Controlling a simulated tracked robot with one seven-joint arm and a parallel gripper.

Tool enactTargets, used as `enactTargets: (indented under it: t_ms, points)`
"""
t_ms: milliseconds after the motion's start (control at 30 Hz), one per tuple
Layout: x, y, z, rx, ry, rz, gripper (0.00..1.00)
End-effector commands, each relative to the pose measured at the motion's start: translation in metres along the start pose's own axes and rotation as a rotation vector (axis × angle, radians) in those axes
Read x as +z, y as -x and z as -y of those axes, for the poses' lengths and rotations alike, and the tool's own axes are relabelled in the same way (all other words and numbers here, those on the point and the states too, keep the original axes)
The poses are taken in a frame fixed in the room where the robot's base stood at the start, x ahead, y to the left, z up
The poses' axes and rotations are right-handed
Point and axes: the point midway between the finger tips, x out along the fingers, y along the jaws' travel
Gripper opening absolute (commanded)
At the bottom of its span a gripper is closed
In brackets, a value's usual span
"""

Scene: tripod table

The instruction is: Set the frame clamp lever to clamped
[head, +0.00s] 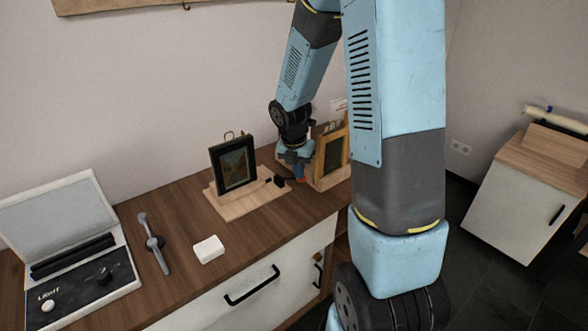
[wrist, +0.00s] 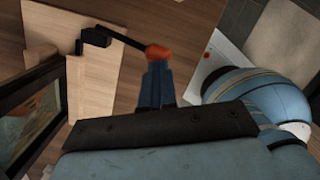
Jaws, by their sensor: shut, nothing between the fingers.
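The frame clamp lever has a black pivot block (wrist: 95,38) on a pale wooden base (wrist: 108,72), a thin black arm and an orange-red knob (wrist: 158,52). In the head view the lever's block (head: 280,182) sits at the right end of the base, and the arm reaches right, past the base's edge. A dark picture frame (head: 233,165) stands upright on this base. My gripper (wrist: 157,70) is shut and empty, its fingertips right at the knob; I cannot tell whether they touch it. In the head view my gripper (head: 297,165) points down over the lever's end and partly hides it.
A light wooden frame (head: 331,153) stands close behind my gripper on the right. A white block (head: 208,249), a grey-handled tool (head: 154,243) and an open case (head: 85,280) lie to the left on the brown counter (head: 181,206). The counter's front edge is near.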

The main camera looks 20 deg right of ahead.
Motion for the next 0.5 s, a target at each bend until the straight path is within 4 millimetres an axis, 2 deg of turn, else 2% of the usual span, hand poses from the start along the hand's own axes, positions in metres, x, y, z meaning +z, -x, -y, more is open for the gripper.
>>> enactTargets:
  t_ms: [200, 500]
  points:
    - [-0.0042, -0.0097, 0.0027, -0.01, 0.003, -0.011, 0.0]
    - [-0.0076, -0.0123, 0.0023, -0.016, 0.008, -0.016, 0.0]
